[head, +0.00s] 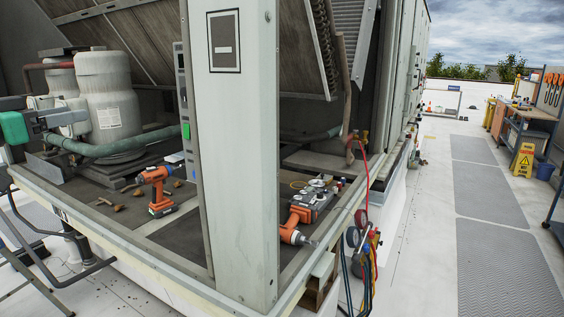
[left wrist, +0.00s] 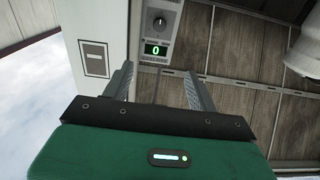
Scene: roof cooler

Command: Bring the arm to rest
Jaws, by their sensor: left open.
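My left gripper (head: 76,122), with a green body and dark grey fingers, comes in from the left edge of the head view. It shows in front of the grey compressor tanks (head: 108,100), above the unit's deck. In the left wrist view its two fingers (left wrist: 160,78) stand apart with nothing between them. Beyond them is a control panel (left wrist: 160,28) with a knob and a green display reading 0. My right gripper is not in view.
An orange drill (head: 158,190) stands on the deck, left of the pale post (head: 240,160). Another orange tool (head: 297,220) and a gauge set (head: 316,198) lie right of it. Hoses and gauges (head: 362,245) hang at the deck's edge. The walkway (head: 490,190) at right is clear.

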